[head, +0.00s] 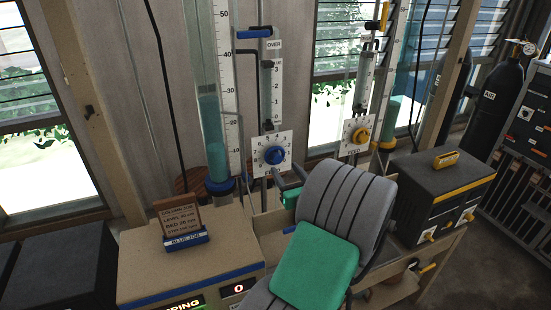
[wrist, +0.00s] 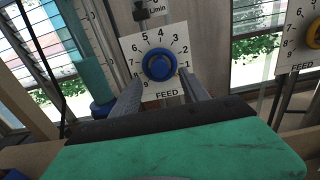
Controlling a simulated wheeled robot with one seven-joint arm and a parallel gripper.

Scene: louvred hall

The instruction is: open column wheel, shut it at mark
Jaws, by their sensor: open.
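The blue column wheel (head: 273,156) sits on a white FEED dial plate with numbers around it; it also shows in the wrist view (wrist: 159,66). My gripper (wrist: 162,80) is open, its two fingertips below and to either side of the wheel. I cannot tell whether they touch it. In the head view my gripper (head: 285,182) is just below the dial, partly hidden by my arm. The clear column (head: 213,130) left of the wheel holds teal liquid beside a ruler (head: 229,100). The liquid's top looks a little below the 30 mark.
A card (head: 179,218) on a blue stand labelled BLUE JOB rests on the beige console (head: 150,265), its text hard to read. The console has a display reading 0. A yellow wheel (head: 361,135) serves a second column at right. A dark box (head: 440,190) stands nearby.

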